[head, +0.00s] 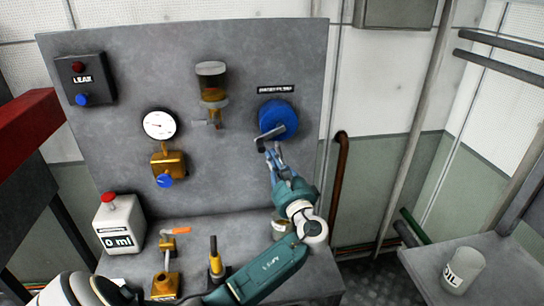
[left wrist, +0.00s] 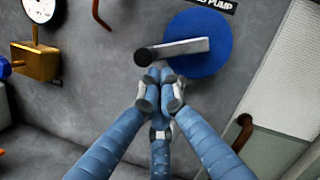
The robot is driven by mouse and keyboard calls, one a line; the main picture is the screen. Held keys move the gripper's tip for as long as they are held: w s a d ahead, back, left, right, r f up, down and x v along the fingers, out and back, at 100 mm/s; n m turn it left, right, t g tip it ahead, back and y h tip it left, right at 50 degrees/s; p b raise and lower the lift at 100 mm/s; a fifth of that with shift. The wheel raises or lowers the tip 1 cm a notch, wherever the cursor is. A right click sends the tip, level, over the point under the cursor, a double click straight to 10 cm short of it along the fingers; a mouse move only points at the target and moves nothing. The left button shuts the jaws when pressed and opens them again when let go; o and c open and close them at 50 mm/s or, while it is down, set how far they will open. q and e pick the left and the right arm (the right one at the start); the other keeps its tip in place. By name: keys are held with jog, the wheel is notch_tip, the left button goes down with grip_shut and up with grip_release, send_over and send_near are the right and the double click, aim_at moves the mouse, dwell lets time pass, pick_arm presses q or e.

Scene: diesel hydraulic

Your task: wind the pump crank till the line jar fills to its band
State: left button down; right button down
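The pump crank is a blue disc (head: 279,119) with a grey arm (head: 270,135) on the upright panel, its handle at the lower left. In the left wrist view the crank arm (left wrist: 185,48) reaches left to a dark knob (left wrist: 146,56). My left gripper (head: 272,150) is just below the handle. In the wrist view its fingertips (left wrist: 160,78) are drawn close together under the knob; whether they touch it is unclear. The line jar (head: 212,86) is clear with amber fluid low in it; its band is not clear. My right gripper is out of view.
The panel (head: 225,160) also carries a gauge (head: 159,124), a brass valve (head: 168,164) and a LEAK box (head: 86,80). Below stand a white container (head: 119,224) and brass fittings (head: 165,286). An OIL cup (head: 463,268) stands on the right-hand table. A brown pipe (head: 340,180) runs right of the panel.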

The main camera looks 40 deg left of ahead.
pick_arm(q)
jog(key=v, duration=1.1)
